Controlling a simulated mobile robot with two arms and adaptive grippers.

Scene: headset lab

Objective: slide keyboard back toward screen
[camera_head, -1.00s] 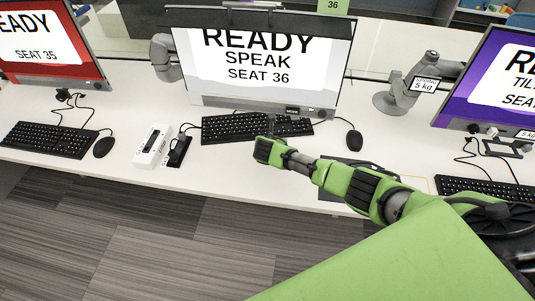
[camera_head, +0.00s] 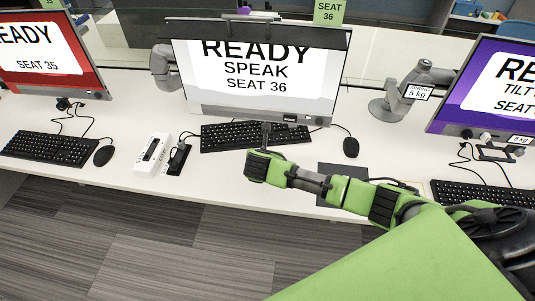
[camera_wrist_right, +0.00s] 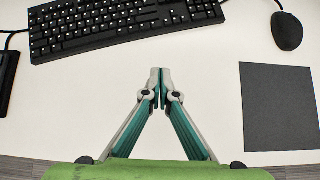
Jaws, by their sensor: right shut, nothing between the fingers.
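The black keyboard (camera_head: 255,135) lies on the white desk, just in front of the SEAT 36 screen (camera_head: 265,72). In the right wrist view, the keyboard (camera_wrist_right: 110,22) crosses the top left, slightly slanted, with its top cut off. My right gripper (camera_head: 266,128) reaches in from the right on a green arm and overlaps the keyboard's middle in the head view. In the wrist view its fingertips (camera_wrist_right: 160,71) are together and empty, with white desk visible between them and the keyboard's front edge. My left gripper is not in view.
A mouse (camera_head: 351,147) sits right of the keyboard. A dark mat (camera_head: 342,172) lies at the front right, partly behind my arm. A white box (camera_head: 152,154) and a small black device (camera_head: 179,158) stand to the left. A stand (camera_head: 392,108) is at the right.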

